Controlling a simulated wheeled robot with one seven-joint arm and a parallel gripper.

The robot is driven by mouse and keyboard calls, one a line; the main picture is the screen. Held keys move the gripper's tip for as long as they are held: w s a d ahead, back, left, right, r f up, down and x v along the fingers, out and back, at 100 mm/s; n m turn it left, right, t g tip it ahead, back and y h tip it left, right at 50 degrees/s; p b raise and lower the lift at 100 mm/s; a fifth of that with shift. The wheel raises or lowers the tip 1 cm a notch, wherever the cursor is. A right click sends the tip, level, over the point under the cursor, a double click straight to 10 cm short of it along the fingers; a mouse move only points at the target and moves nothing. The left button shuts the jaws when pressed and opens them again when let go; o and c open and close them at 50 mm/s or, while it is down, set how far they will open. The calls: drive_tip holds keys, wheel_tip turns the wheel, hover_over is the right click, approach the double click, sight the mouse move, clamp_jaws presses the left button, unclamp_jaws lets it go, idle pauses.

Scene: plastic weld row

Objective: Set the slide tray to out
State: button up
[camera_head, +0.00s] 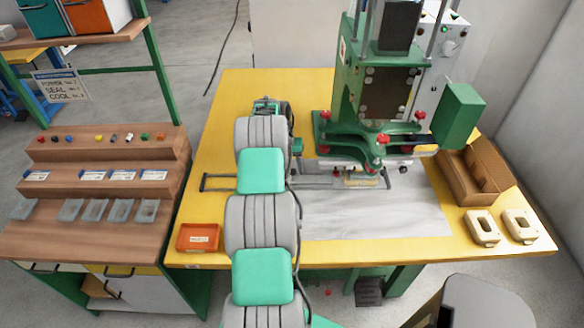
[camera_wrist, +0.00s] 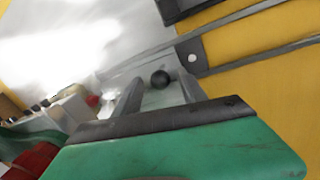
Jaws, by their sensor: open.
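In the wrist view my gripper (camera_wrist: 160,91) is open, with one grey finger on each side of a round black knob (camera_wrist: 160,78). I cannot tell whether either finger touches the knob. The knob appears to belong to the slide tray; a grey plate with a pale round spot (camera_wrist: 194,58) lies just beyond it. In the head view the slide rails (camera_head: 217,176) run across the yellow table from the left toward the green press. A small pale fixture (camera_head: 362,180) sits under the press head. My arm hides the middle of the rails, the knob and the fingertips there.
The green press (camera_head: 385,95) stands behind the metal sheet (camera_head: 400,213). An orange bin (camera_head: 198,237) is at the table's front left. A cardboard box (camera_head: 465,182) and two cream parts (camera_head: 482,227) are at the right. A wooden stepped rack (camera_head: 105,155) stands left.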

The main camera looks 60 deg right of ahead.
drive_tip(key=shift+c, duration=0.2)
clamp_jaws()
idle(1.1)
